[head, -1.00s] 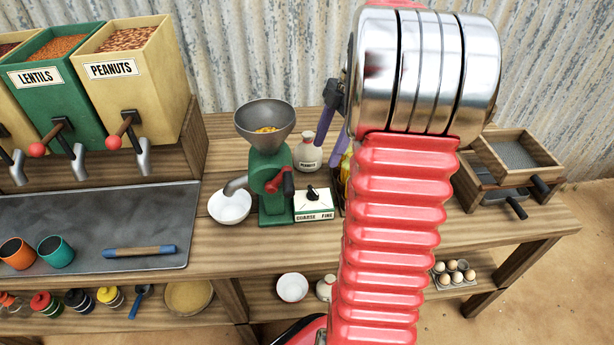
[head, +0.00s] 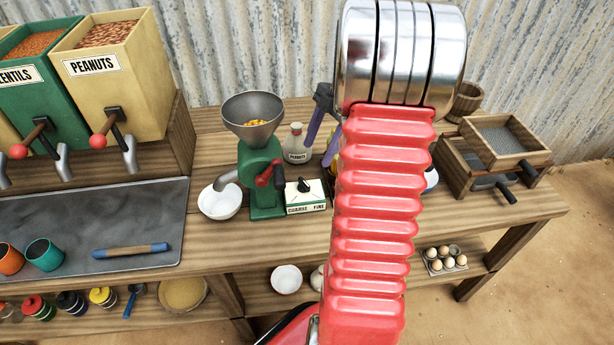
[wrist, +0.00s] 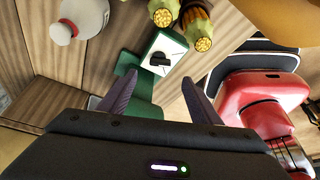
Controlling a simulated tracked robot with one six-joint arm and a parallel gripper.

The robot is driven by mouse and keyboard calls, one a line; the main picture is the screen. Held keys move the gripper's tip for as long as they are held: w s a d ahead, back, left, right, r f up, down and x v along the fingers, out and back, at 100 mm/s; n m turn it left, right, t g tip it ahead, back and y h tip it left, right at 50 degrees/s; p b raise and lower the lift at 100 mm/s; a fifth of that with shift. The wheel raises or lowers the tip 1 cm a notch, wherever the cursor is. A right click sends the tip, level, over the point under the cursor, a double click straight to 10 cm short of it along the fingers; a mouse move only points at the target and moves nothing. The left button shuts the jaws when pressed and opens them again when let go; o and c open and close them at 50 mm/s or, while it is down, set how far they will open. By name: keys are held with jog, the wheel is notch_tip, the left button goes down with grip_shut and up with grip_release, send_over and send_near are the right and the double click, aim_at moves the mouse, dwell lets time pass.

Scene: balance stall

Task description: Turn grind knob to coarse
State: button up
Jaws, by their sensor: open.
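The grind knob (head: 304,186) is a small black knob on a white-topped box (head: 306,200) labelled COARSE and FINE. The box stands to the right of the green grinder (head: 264,180), which has a grey hopper and a red-handled crank. In the wrist view the knob (wrist: 159,60) shows on its white panel, beyond my fingertips and between them. My gripper (wrist: 152,97) is open and empty, with purple fingers on either side. In the head view my gripper (head: 324,125) is partly hidden behind my red arm.
A white bowl (head: 220,201) sits below the grinder spout. A white bottle (head: 297,144) stands behind the knob box. In the wrist view, corn-like bundles (wrist: 200,35) lie close to the knob panel. A sieve tray (head: 505,140) stands at the right.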

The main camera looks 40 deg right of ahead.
aim_at(304, 182)
jog(key=x, duration=1)
jog(key=shift+a+f, duration=0.1)
jog(key=shift+f, duration=0.05)
jog(key=shift+c, duration=0.2)
jog(key=c, duration=1)
jog(key=shift+s+m, duration=0.1)
jog(key=shift+m, duration=0.4)
jog(key=m+t, duration=0.1)
jog(key=m, duration=0.1)
jog(key=m+t+h, duration=0.1)
jog(key=m, duration=0.2)
jog(key=shift+s+a, duration=0.15)
jog(key=shift+a, duration=0.05)
jog(key=m+t+h, duration=0.1)
jog(key=m, duration=0.3)
jog(key=shift+a, duration=0.15)
jog(key=shift+a+m+t+h, duration=0.15)
jog(key=shift+m+h, duration=0.25)
jog(key=shift+m, duration=0.45)
jog(key=shift+d+m+t+h, duration=0.15)
jog(key=shift+m+h, duration=0.25)
jog(key=shift+m, duration=0.45)
jog(key=shift+a, duration=0.1)
